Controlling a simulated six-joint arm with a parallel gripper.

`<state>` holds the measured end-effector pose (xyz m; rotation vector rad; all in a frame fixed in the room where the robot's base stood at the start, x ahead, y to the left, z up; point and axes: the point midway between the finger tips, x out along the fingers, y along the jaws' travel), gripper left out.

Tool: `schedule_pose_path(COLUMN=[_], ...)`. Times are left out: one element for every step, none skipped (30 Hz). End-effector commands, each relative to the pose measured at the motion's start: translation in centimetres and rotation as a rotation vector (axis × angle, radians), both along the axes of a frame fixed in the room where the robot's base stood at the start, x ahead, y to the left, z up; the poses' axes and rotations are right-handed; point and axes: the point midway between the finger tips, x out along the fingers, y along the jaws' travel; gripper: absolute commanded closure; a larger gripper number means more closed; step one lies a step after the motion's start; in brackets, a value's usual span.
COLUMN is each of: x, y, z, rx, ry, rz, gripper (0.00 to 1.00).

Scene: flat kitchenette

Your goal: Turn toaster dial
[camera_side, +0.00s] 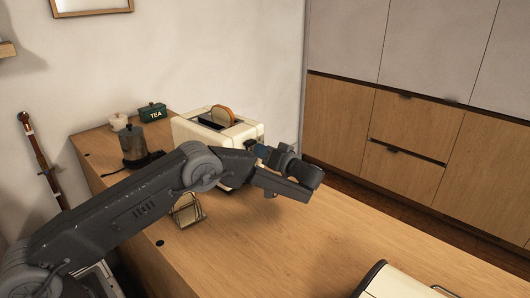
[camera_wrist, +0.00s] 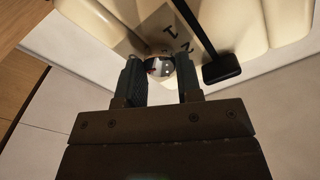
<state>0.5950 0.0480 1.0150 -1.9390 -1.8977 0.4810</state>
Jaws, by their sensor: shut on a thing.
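The cream toaster (camera_side: 217,130) stands on the wooden counter, with a slice of bread (camera_side: 222,115) showing in its top slot. In the wrist view the toaster's cream side (camera_wrist: 100,14) fills the top of the picture. Its round shiny dial (camera_wrist: 160,66) sits between my fingertips, with dark digits on the plate beside it. My gripper (camera_wrist: 160,80) is shut on the dial, one finger on each side. In the side view my wrist covers the dial and the toaster's near end.
The toaster's black lever (camera_wrist: 222,69) sticks out close to my right finger in the wrist view. The counter's front right (camera_side: 300,240) is mostly clear.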

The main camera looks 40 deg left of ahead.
Motion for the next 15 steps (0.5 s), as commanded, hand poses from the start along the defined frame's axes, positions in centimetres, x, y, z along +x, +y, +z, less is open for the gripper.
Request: schedule_pose_path(x=[0.0,0.0,0.0,0.0,0.0,0.0,0.0,0.0,0.0,0.0,0.01,0.01,0.01,0.01,0.01], y=[0.0,0.0,0.0,0.0,0.0,0.0,0.0,0.0,0.0,0.0,-0.01,-0.01,-0.01,-0.01,-0.01], z=[-0.02,-0.02,-0.01,-0.01,0.0,0.0,0.0,0.01,0.01,0.01,0.02,0.02,0.02,0.02,0.02], rx=[0.002,0.004,0.005,0.005,0.006,0.007,0.007,0.008,0.008,0.008,0.007,0.007,0.007,0.007,0.007], ry=[-0.045,-0.07,-0.099,-0.117,-0.131,-0.145,-0.151,-0.156,-0.159,-0.159,-0.159,-0.158,-0.158,-0.157,-0.157], rz=[0.001,0.001,0.0,0.0,0.0,0.0,0.0,0.0,0.0,0.0,-0.001,-0.001,-0.001,-0.001,-0.001], gripper=[0.91,0.91,0.91,0.91,0.91,0.91,0.91,0.91,0.91,0.91,0.91,0.91,0.91,0.91,0.91])
